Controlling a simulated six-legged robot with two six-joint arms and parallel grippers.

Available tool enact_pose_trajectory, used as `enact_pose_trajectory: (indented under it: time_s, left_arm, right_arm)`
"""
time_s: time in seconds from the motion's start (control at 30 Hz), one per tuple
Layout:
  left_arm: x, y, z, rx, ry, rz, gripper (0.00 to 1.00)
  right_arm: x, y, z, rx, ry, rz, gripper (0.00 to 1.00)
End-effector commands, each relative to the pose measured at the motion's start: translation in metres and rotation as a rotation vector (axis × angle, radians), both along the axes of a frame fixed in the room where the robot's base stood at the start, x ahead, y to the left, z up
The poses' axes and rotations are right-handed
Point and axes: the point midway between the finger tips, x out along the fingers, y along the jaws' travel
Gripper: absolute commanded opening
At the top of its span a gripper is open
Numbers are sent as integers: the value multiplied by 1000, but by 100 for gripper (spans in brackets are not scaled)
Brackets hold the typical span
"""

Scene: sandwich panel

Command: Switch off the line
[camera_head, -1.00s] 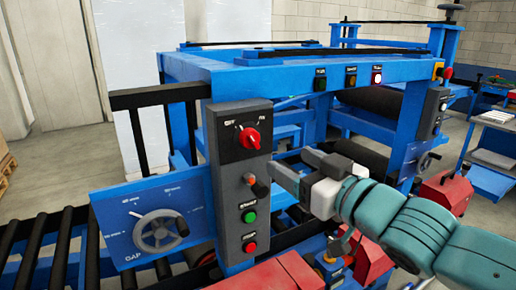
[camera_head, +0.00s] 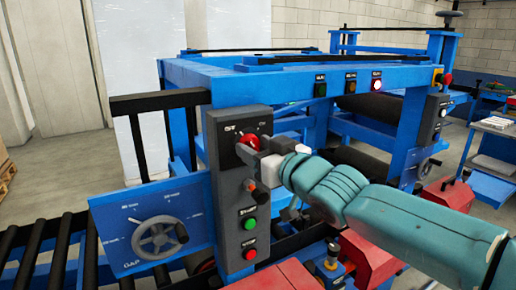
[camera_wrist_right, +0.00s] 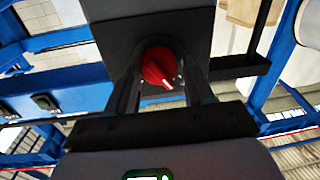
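The red rotary knob (camera_head: 252,142) sits at the top of the grey control box (camera_head: 230,236), below OFF and ON labels. In the head view my right gripper (camera_head: 250,156) is at the knob and partly covers it. In the right wrist view the knob (camera_wrist_right: 158,66) lies between the two fingers of my right gripper (camera_wrist_right: 160,80), with a gap seen on each side. The gripper is open; contact cannot be made out. A white mark on the knob points to the lower right in that view. My left gripper is not in view.
Below the knob are a green button (camera_head: 250,223) and a red button (camera_head: 250,254). A grey handwheel (camera_head: 160,238) is on the blue panel at left. On the blue beam, the right lamp (camera_head: 376,84) glows white. Black rollers (camera_head: 35,245) lie at lower left.

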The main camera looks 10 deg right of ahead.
Motion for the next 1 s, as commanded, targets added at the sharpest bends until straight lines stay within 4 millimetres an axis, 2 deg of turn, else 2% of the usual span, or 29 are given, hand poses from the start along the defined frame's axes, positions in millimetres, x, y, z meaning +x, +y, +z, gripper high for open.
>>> enact_pose_trajectory:
  time_s: [0.03,0.1,0.23,0.5,0.77,0.8,0.83,0.87,1.0]
  left_arm:
    - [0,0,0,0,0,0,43]
    - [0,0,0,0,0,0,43]
    - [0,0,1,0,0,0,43]
    - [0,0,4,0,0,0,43]
    - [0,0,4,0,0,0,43]
    - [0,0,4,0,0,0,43]
    - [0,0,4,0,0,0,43]
    - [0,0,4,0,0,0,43]
    - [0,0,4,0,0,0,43]
  right_arm:
    - [0,0,0,0,0,0,34]
    - [0,0,0,0,0,0,14]
    - [0,0,0,-15,-5,0,14]
    - [0,0,0,-233,-83,0,14]
    - [0,0,0,-242,-86,0,14]
    - [0,0,0,-242,-86,0,54]
    - [0,0,0,-242,-86,0,64]
    - [0,0,0,-242,-86,0,70]
    - [0,0,0,-241,-87,0,70]
